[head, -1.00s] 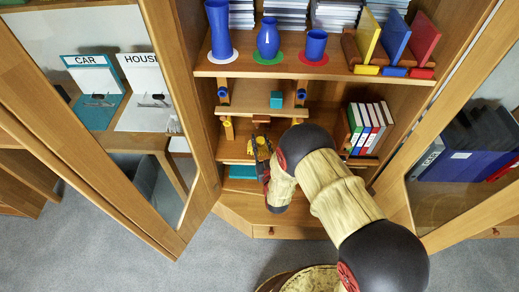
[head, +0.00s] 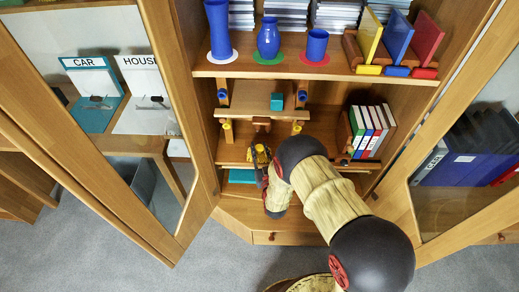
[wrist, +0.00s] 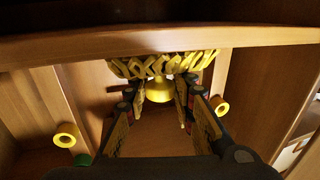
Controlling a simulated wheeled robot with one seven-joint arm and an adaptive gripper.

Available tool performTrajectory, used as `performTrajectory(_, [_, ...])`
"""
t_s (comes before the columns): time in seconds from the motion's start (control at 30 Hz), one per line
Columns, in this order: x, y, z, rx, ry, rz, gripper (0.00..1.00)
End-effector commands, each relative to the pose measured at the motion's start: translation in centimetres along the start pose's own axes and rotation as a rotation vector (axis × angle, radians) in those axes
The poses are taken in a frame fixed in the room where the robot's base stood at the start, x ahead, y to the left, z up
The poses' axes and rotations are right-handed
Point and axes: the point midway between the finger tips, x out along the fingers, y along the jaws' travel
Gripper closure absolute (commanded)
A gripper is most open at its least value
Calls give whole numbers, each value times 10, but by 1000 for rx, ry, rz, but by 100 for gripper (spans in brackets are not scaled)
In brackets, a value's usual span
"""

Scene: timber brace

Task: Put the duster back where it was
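A yellow thing with a looped, lattice-like fringe (wrist: 165,63) and a rounded knob (wrist: 159,90) shows in the wrist view; it may be the duster, but I cannot tell for sure. My gripper (wrist: 160,98) has its two fingers on either side of the knob. The fingers are apart, with narrow gaps beside the knob, and whether they touch it is unclear. In the head view my gripper (head: 260,158) is at the cabinet's lower shelf, left of centre, below the small raised wooden board (head: 245,113). My arm hides part of that shelf.
The board's supports carry blue and yellow pegs (head: 228,126). A teal block (head: 277,101) rests on it. Books (head: 368,130) stand right of my arm. Blue vases (head: 268,38) stand on the shelf above. Open glass doors flank the cabinet; a teal slab (head: 242,176) lies below.

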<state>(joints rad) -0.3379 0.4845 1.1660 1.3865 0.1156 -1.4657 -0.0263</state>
Motion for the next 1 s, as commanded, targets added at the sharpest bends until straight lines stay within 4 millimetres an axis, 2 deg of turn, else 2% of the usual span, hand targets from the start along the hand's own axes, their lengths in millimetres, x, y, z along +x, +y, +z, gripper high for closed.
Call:
performTrajectory(0.3, [0,0,0,0,-1,0,57])
performTrajectory(0.67, [0,0,-4,0,0,0,57])
performTrajectory(0.87, [-31,0,-5,-1,-4,-1,57])
performTrajectory(1.0, [-61,0,-5,-1,-4,-1,57])
